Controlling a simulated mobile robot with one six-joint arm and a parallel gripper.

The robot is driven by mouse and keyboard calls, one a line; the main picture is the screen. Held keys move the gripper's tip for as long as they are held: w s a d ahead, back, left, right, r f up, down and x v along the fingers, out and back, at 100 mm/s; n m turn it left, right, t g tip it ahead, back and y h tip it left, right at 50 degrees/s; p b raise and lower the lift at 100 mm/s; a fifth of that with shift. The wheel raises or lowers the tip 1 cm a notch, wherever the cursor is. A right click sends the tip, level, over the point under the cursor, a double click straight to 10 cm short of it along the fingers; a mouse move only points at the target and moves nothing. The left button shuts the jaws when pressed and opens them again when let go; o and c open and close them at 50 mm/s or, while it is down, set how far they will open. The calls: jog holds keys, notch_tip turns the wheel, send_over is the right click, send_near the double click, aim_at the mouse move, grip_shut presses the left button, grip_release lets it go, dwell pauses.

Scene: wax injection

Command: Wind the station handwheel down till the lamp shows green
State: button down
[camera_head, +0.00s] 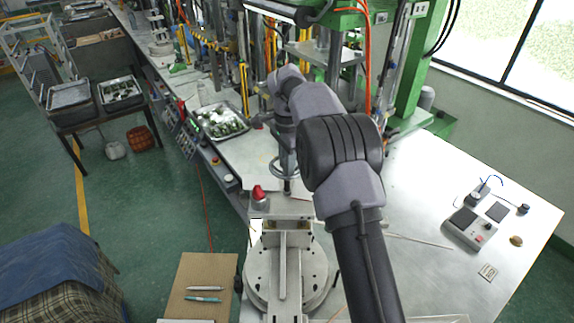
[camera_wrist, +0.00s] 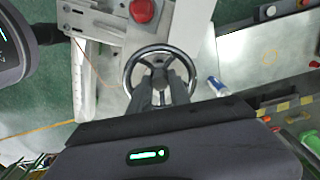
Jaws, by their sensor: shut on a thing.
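The handwheel (camera_wrist: 127,72) is a metal ring with a central hub, seen from above in the wrist view. In the head view its ring (camera_head: 274,168) shows below my wrist. My gripper (camera_wrist: 160,78) reaches over the near rim, its two dark fingers at the hub, shut on the wheel; the exact contact is hard to see. A red dome (camera_wrist: 142,11), which looks like a lamp or button, sits beyond the wheel. It also shows red in the head view (camera_head: 258,192), on a grey block. I see no green light on it.
A metal tray of small parts (camera_head: 222,122) lies left of the wheel. A grey box with a dark panel (camera_head: 468,226) stands on the right bench. The pale benchtop (camera_head: 425,190) is mostly clear.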

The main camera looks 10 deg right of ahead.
jog(key=m+b, duration=0.1)
jog(key=m, duration=0.3)
jog(key=shift+f+m, duration=0.15)
jog(key=shift+m, duration=0.15)
jog(key=m+b, duration=0.1)
jog(key=m, duration=0.2)
jog(key=shift+m, duration=0.4)
jog(key=m+b, duration=0.1)
jog(key=m, duration=0.3)
jog(key=shift+m+b, duration=0.5)
jog(key=shift+m, duration=1.6)
jog(key=c, duration=1.2)
grip_release()
jog(key=shift+r, duration=0.2)
